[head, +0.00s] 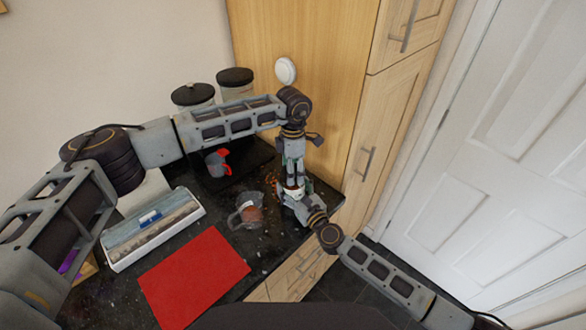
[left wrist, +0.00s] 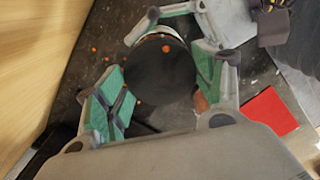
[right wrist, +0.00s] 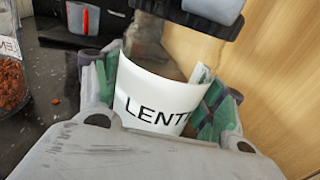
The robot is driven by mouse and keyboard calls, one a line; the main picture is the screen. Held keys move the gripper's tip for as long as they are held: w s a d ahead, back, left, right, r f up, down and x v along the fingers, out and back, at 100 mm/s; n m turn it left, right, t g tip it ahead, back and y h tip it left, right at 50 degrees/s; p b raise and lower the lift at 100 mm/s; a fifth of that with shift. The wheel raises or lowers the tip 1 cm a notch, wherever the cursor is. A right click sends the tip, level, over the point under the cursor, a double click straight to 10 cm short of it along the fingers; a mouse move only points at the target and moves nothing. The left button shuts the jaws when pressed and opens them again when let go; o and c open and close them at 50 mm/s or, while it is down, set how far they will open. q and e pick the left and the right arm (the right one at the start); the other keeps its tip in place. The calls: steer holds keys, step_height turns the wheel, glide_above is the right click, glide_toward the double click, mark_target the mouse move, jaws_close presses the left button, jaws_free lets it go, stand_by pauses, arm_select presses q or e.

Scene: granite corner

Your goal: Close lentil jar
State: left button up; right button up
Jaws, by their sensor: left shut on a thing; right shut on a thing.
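The lentil jar (right wrist: 155,95) is clear glass with a white label reading "LENT…". My right gripper (right wrist: 158,100) is shut around its labelled body; in the head view this grip (head: 290,195) is near the counter's right end. My left gripper (left wrist: 160,85) points down from above, shut on the round black lid (left wrist: 162,72), with green pads at its sides. The lid's dark edge also shows over the jar in the right wrist view (right wrist: 185,18). The lid is at the jar's mouth; I cannot tell if it is seated or slightly above.
A red mat (head: 195,278), a white-edged box (head: 150,228) and a grey-and-red cup (head: 217,163) are farther left. Black-lidded canisters (head: 235,77) stand behind. A wooden cabinet (head: 300,45) borders the right.

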arm_select(q)
steer(key=shift+m, duration=0.5)
steer(key=o, duration=1.2)
steer(key=shift+r, duration=0.15)
step_height(320, 180, up, 12)
steer(key=shift+f, duration=0.2)
arm_select(e)
steer(key=o, duration=2.1)
steer(key=shift+c, duration=0.2)
steer(key=shift+s+d, duration=0.1)
